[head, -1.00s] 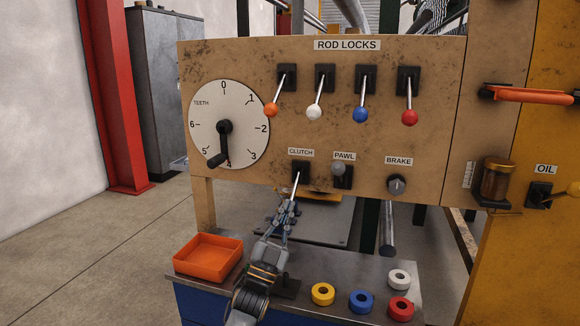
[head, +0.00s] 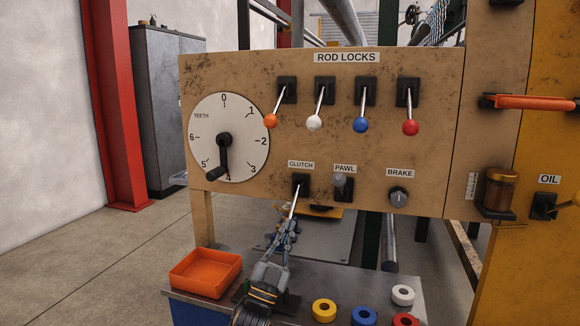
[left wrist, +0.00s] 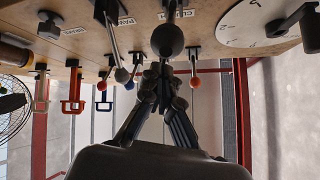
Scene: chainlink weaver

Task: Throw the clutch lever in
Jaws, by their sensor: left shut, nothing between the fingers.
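The clutch lever (head: 294,204) sticks out and down from its black slot plate under the CLUTCH label. Its end is hidden by my left gripper (head: 283,226) in the head view. In the left wrist view the lever's dark ball knob (left wrist: 167,41) is large and close, just above my left gripper's fingertips (left wrist: 162,78). The fingers are shut with nothing between them. I cannot tell whether they touch the knob. My right gripper is not in view.
The pawl lever (head: 341,181) is close to the right of the clutch, then the brake knob (head: 399,196). The rod-lock levers hang above. Below, an orange tray (head: 205,274) and several coloured rings lie on a bench.

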